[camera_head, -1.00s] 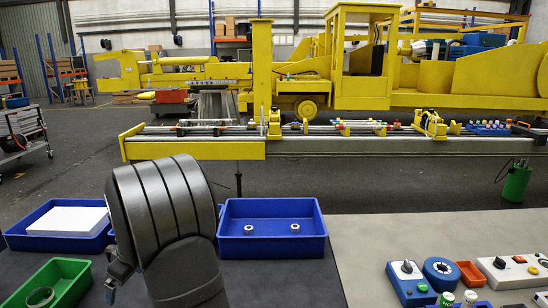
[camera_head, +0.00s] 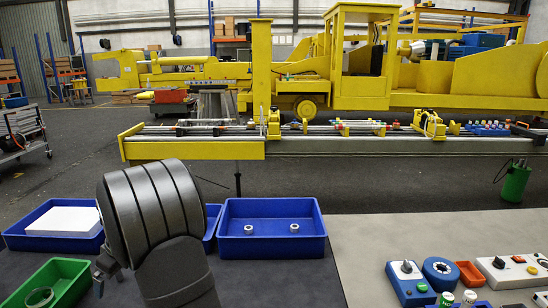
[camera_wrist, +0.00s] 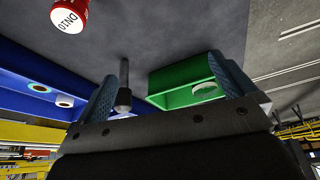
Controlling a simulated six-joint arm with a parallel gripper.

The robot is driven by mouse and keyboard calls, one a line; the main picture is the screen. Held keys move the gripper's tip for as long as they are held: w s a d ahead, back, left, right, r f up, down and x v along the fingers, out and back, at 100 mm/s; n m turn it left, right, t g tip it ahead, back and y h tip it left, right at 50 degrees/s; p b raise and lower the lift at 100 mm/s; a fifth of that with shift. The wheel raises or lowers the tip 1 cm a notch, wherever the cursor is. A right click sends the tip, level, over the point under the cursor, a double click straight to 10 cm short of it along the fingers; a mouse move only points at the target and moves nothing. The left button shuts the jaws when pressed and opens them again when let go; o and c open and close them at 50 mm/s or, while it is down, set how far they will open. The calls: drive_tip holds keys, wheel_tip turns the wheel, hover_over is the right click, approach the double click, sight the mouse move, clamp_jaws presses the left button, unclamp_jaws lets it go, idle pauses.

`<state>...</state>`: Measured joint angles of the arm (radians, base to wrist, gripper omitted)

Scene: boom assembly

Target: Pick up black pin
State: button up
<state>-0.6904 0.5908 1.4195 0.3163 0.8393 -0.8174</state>
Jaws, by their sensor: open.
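In the wrist view, a slim black pin (camera_wrist: 124,88) with a thicker end shows in the gap between the fingers of my gripper (camera_wrist: 163,70), nearer the left finger. The fingers are apart, and the pin shows clear of the right one. I cannot tell whether it touches the left finger. In the head view the pin does not show, and my arm covers much of the left side of the dark table.
A green bin (camera_head: 70,289) with a ring and a blue bin (camera_head: 271,249) with two white rings stand beside my arm. Another blue bin holds a white block (camera_head: 65,221). A red-topped cylinder (camera_wrist: 69,15) shows in the wrist view. Control boxes (camera_head: 408,282) stand at right.

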drive_tip(key=c, duration=0.8)
drive_tip(key=w+a+r+m+t+h, duration=0.1)
drive_tip(key=w+a+r+m, duration=0.2)
drive_tip(key=w+r, duration=0.2)
drive_tip(key=w+a+r+m+t, duration=0.1)
drive_tip(key=w+a+r+m, duration=0.2)
drive_tip(key=w+r, duration=0.25)
drive_tip(key=shift+x, duration=8.35)
